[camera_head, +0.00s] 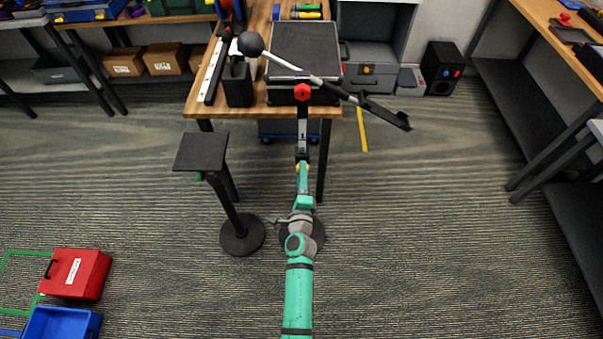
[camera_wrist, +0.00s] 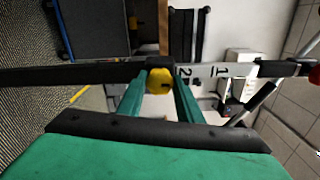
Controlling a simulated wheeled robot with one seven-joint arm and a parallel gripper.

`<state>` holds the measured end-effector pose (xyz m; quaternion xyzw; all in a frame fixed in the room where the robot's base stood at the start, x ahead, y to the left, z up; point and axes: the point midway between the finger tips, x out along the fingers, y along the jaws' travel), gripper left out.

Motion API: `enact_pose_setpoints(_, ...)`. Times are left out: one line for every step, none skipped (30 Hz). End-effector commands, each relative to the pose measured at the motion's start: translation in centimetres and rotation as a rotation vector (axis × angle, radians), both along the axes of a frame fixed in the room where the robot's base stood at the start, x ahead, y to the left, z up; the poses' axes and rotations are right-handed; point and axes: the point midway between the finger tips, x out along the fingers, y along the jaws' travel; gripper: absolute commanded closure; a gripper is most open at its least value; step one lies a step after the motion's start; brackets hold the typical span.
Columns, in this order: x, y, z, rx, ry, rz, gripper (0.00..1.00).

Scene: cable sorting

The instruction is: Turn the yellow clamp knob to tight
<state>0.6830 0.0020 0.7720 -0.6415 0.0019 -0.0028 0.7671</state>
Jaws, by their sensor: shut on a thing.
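The yellow clamp knob (camera_wrist: 159,82) sits between the green fingertips of my gripper (camera_wrist: 160,90) in the wrist view, and the fingers are shut on it from both sides. It is on a dark post that runs across the wrist view, with a pale part marked 1 and 2 (camera_wrist: 215,71) to its right. The knob's exact turn angle is too small to read.
A long black-and-white bar with a dark ball (camera_head: 251,44) slants over the wooden table (camera_head: 262,111). A black stand (camera_head: 202,152) is left of my arm. A red case (camera_head: 75,274) and blue bin (camera_head: 61,323) lie lower left. Floor to the right is clear.

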Motion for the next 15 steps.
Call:
enact_pose_setpoints(0.05,0.00,-0.17,0.006,0.004,0.002,0.90)
enact_pose_setpoints(0.06,0.01,-0.16,0.009,0.004,0.002,0.90)
enact_pose_setpoints(0.06,0.04,-0.16,0.012,0.003,0.003,0.90)
enact_pose_setpoints(0.06,0.09,-0.16,0.013,0.003,0.003,0.90)
enact_pose_setpoints(0.06,0.16,-0.15,0.014,0.003,0.004,0.90)
enact_pose_setpoints(0.05,0.24,-0.16,0.014,0.003,0.005,0.90)
enact_pose_setpoints(0.05,0.30,-0.16,0.014,0.003,0.006,0.90)
enact_pose_setpoints(0.04,0.35,-0.16,0.014,0.003,0.006,0.90)
enact_pose_setpoints(0.04,0.40,-0.16,0.014,0.003,0.007,0.90)
enact_pose_setpoints(0.04,0.45,-0.16,0.014,0.003,0.008,0.90)
enact_pose_setpoints(0.04,0.47,-0.17,0.014,0.003,0.008,0.90)
enact_pose_setpoints(0.04,0.50,-0.16,0.014,0.003,0.008,0.90)
enact_pose_setpoints(0.03,0.52,-0.17,0.014,0.002,0.009,0.90)
enact_pose_setpoints(0.03,0.52,-0.17,0.014,0.002,0.009,0.90)
enact_pose_setpoints(0.02,0.53,-0.18,0.013,0.003,0.009,0.60)
